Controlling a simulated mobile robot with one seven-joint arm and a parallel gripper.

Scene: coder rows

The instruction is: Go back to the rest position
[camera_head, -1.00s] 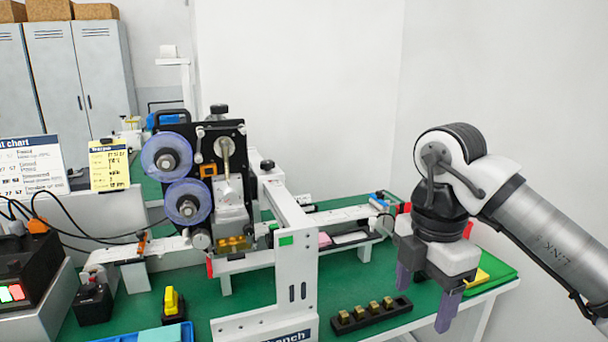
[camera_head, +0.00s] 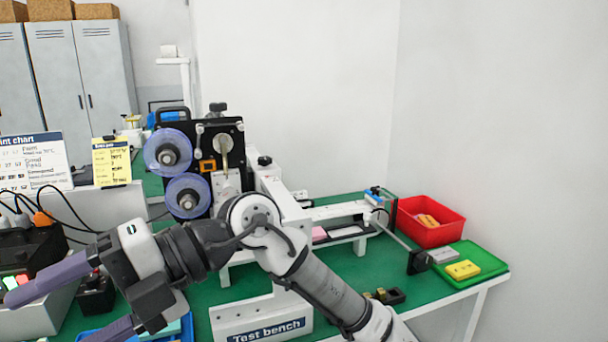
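My gripper (camera_head: 75,312) is at the lower left in the head view, in front of the bench's left end. Its two purple fingers point left and stand wide apart, with nothing seen between them. My arm reaches across the front of the coder machine (camera_head: 195,165), which has two blue-violet reels, and hides its lower part. The green-topped test bench (camera_head: 330,270) lies behind and below the arm.
A red bin (camera_head: 430,232) and a green tray (camera_head: 490,265) with a yellow block (camera_head: 462,270) and a grey block are at the right end. A dark block holder (camera_head: 393,296) is partly hidden by my arm. A control box with cables stands far left.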

